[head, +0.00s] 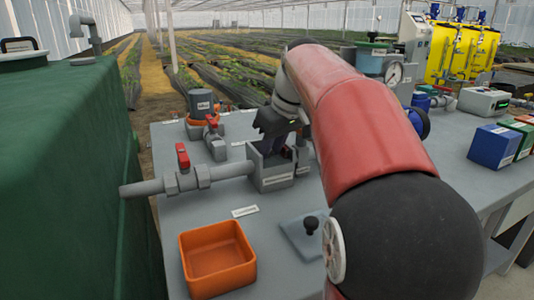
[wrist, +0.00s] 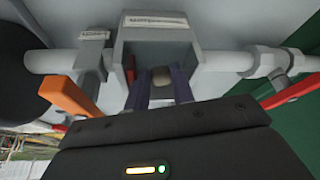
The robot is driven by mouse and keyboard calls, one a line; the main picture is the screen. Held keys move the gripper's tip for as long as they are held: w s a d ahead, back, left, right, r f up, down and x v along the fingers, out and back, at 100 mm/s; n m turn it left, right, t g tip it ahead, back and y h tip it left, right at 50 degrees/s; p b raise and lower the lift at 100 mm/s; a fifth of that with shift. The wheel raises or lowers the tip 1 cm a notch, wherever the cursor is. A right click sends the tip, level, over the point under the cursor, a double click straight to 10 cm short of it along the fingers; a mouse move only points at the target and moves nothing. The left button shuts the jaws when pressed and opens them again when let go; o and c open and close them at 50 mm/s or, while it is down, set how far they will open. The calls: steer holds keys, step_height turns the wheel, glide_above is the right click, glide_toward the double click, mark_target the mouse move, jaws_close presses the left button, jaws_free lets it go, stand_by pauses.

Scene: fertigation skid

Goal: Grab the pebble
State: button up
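The pebble (wrist: 161,77) is a small brownish-grey lump in the wrist view, inside a grey open box (wrist: 160,44). The same box (head: 273,181) stands on the grey table in the head view, where the pebble is hidden. My gripper (head: 283,153) reaches down into the box from above. In the wrist view its two dark purple fingers (wrist: 161,86) are apart, one on each side of the pebble. Their tips are close to its sides. I cannot tell whether they press on it.
A grey pipe with a red-handled valve (head: 187,180) joins the box on the left. A motor-like unit (head: 202,103) stands behind. A green tank (head: 60,180) borders the left.

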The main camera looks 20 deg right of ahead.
steer(key=shift+c, duration=1.1)
steer(key=shift+r, duration=0.1)
